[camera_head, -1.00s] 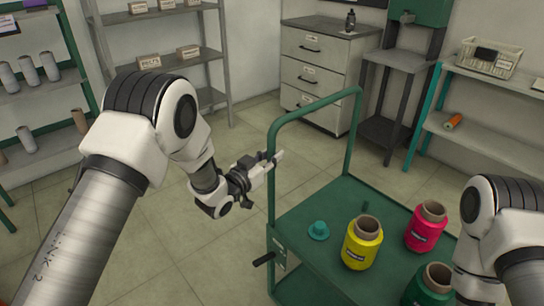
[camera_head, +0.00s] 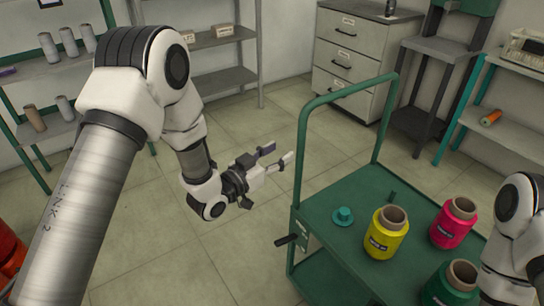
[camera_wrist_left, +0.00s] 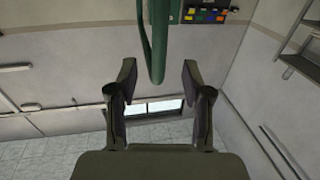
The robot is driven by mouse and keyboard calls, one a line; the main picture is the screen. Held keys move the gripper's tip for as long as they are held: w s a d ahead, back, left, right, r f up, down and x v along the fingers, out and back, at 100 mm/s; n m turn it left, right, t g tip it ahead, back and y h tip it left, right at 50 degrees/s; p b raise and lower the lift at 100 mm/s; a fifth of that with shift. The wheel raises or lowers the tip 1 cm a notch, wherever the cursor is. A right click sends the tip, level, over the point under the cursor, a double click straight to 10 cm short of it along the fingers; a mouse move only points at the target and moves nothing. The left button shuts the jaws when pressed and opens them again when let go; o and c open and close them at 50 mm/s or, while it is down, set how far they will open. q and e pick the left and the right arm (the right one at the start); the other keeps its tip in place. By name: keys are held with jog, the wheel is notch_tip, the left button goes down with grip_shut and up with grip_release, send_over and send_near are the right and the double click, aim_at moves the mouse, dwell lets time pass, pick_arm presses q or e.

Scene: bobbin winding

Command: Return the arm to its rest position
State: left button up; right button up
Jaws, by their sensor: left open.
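My left gripper (camera_head: 277,158) is open and empty, in front of and to the left of the cart's handle. In the left wrist view its two fingers (camera_wrist_left: 159,80) stand apart with nothing between them; the green cart handle (camera_wrist_left: 159,40) shows beyond the fingertips. My right arm (camera_head: 515,240) comes in at the right edge of the head view; its gripper is out of the picture.
The green cart (camera_head: 330,240) carries a yellow bobbin (camera_head: 384,238), a pink bobbin (camera_head: 450,228), a green bobbin (camera_head: 440,290) and a small teal piece (camera_head: 343,216). Shelves (camera_head: 60,75) stand at the left, a drawer cabinet (camera_head: 350,65) behind.

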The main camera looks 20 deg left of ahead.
pick_arm(q)
jog(key=shift+v, duration=1.1)
jog(key=s+a+f+n+g+y+p, duration=0.25)
jog(key=s+f+g+y+p, duration=0.4)
jog(key=s+f, duration=1.1)
jog(key=s+a+f+n+g, duration=0.1)
jog(key=s+a+f+g, duration=0.1)
jog(key=s+g, duration=0.3)
jog(key=s+a+f+n+g+y, duration=0.1)
jog(key=s+f+g, duration=0.3)
jog(key=s, duration=0.8)
jog(key=shift+s+a+n+g+p, duration=0.3)
jog(key=shift+a+n+g, duration=0.05)
jog(key=shift+a+n, duration=0.3)
jog(key=shift+w+y, duration=0.1)
jog(key=shift+y, duration=0.25)
